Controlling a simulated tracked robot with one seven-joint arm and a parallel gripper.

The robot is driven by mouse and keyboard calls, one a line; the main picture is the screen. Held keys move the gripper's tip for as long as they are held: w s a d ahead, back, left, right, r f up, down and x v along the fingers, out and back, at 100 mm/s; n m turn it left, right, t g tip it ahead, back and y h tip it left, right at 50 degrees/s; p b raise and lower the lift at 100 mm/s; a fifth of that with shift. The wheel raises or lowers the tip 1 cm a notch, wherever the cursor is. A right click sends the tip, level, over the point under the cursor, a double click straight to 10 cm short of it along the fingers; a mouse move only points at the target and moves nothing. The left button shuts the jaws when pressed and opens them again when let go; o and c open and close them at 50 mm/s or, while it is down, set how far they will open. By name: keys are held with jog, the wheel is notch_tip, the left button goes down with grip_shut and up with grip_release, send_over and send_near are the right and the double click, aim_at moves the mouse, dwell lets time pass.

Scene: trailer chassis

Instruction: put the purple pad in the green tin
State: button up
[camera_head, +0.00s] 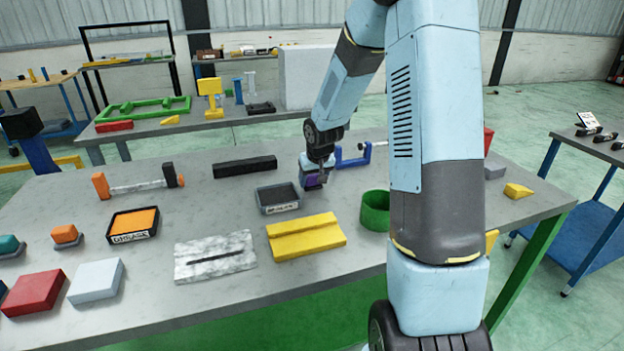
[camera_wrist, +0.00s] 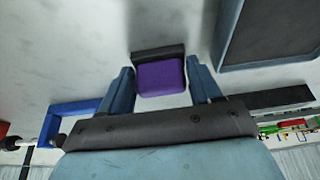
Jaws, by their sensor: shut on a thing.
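The purple pad (camera_wrist: 161,77) sits between the two fingers of my gripper (camera_wrist: 162,86) in the wrist view, with a dark block behind it. In the head view my gripper (camera_head: 314,180) is low over the grey table, shut on the pad (camera_head: 313,182), just right of a grey tray. Whether the pad touches the table I cannot tell. The green tin (camera_head: 375,210) stands to the right and nearer the camera, round and open at the top. My arm hides part of its right side.
A grey tray (camera_head: 278,197) is close on the left of my gripper, and a blue clamp-like frame (camera_head: 352,155) is close behind it on the right. A yellow block (camera_head: 306,237) lies nearer the camera. An orange-filled tray (camera_head: 134,222) is farther left.

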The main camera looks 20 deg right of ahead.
jog(key=o, duration=1)
